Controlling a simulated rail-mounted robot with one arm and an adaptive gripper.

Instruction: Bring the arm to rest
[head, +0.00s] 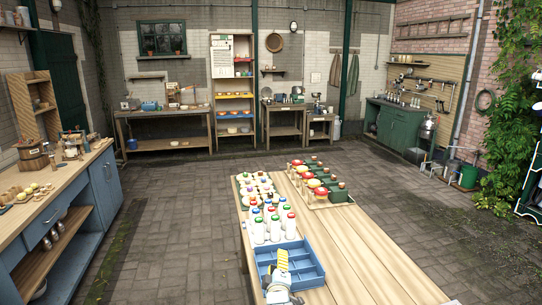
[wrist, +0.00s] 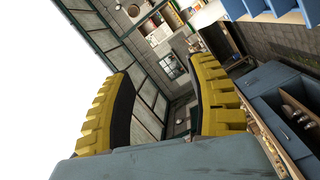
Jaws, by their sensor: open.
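My gripper (wrist: 160,68) is open, with its two yellow, ribbed, black-lined fingers apart and nothing between them in the wrist view. In the head view my gripper (head: 281,257) shows at the bottom centre, in front of or over the blue divided crate (head: 316,266); its height above the crate is hard to tell. The crate's visible compartments look empty, and my gripper hides part of it. The wrist view looks tilted across the yard, with the roof at left and the blue cabinet (wrist: 285,85) at right.
On the wooden table (head: 375,260), white bottles (head: 275,229) with coloured caps stand close behind the crate. Behind them are a tray of small pale items (head: 257,188) and a tray (head: 318,206) with red-and-yellow items and green boxes. The table's right side is clear. A workbench (head: 62,192) stands at left.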

